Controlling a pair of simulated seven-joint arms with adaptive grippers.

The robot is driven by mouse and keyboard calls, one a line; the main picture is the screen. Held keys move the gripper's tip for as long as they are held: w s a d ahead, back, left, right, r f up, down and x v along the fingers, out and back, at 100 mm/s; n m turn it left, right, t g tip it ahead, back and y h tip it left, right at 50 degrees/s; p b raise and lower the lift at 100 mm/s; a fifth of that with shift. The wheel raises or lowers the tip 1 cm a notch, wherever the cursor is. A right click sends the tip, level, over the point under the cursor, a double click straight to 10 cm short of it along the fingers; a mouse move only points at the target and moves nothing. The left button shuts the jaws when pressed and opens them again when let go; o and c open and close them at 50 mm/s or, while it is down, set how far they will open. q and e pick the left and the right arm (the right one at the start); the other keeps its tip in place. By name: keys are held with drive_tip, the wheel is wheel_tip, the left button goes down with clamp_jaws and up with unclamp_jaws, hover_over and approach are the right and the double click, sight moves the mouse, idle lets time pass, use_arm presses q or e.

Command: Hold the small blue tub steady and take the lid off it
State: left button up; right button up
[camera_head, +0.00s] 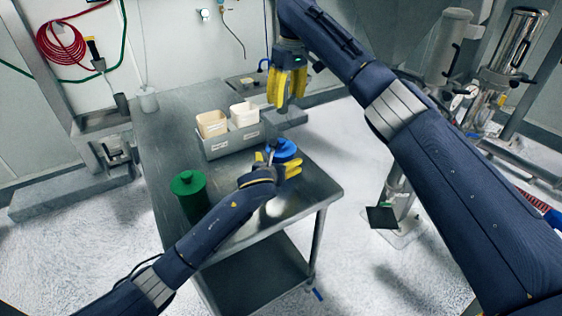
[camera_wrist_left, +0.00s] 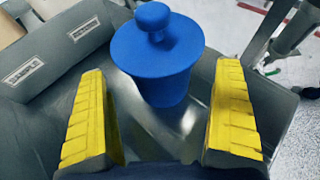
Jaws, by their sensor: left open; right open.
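The small blue tub (camera_wrist_left: 155,92) stands upright on the metal table, with its blue knobbed lid (camera_wrist_left: 150,60) on top. In the head view the blue lid (camera_head: 284,149) shows just beyond my left gripper, which hides part of the tub. My left gripper (camera_head: 290,170) is open and low over the table. In the left wrist view its yellow fingers (camera_wrist_left: 165,125) are spread wide, with the tub ahead between them and not touched. My right gripper (camera_head: 287,88) is open and empty, pointing down, above and beyond the tub.
A green lidded tub (camera_head: 188,190) stands on the table (camera_head: 165,125) left of my left arm. A grey bin (camera_head: 228,143) with two cream containers (camera_head: 212,123) sits behind the blue tub. The table's right edge is close to the blue tub. Metal equipment (camera_head: 515,55) stands at the right.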

use_arm(q)
drive_tip(key=shift+x, duration=2.4)
drive_tip(key=shift+r, duration=0.1)
